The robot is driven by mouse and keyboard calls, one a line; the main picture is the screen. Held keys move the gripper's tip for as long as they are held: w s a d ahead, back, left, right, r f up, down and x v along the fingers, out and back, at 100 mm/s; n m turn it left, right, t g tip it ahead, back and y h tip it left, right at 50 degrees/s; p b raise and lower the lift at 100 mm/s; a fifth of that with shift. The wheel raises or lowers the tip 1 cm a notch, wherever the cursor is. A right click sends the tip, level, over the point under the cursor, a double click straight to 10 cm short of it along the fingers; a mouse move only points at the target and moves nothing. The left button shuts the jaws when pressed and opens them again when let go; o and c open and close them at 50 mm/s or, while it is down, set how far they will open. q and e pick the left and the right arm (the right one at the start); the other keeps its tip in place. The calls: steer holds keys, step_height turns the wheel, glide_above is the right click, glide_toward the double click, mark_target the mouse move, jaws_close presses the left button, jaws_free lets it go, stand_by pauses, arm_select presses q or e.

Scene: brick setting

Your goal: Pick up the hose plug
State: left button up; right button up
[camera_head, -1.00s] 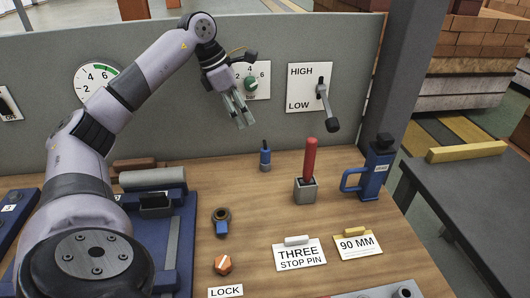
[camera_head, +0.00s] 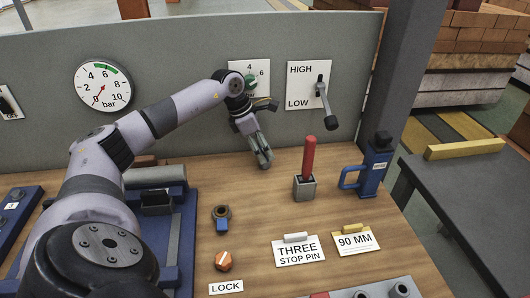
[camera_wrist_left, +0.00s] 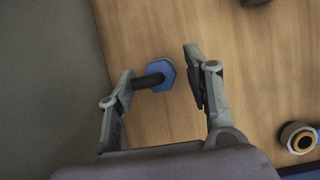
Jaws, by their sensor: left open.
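The hose plug (camera_wrist_left: 165,71), a blue hexagonal base with a black stem, stands on the wooden bench close to the grey back panel. In the left wrist view it lies between the two fingers of my left gripper (camera_wrist_left: 159,64), with gaps visible on the finger sides, the left one small. In the head view my left gripper (camera_head: 264,160) points down at the plug's place and hides it. The gripper is open. I cannot tell how far the fingertips are above the bench. My right gripper is not in view.
A red-handled lever (camera_head: 309,160) and a blue bottle-like tool (camera_head: 376,170) stand to the right. The back panel (camera_head: 190,110) rises close behind the plug.

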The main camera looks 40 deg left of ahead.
arm_select(q)
steer(key=shift+f, duration=0.1)
jaws_close()
stand_by(0.6)
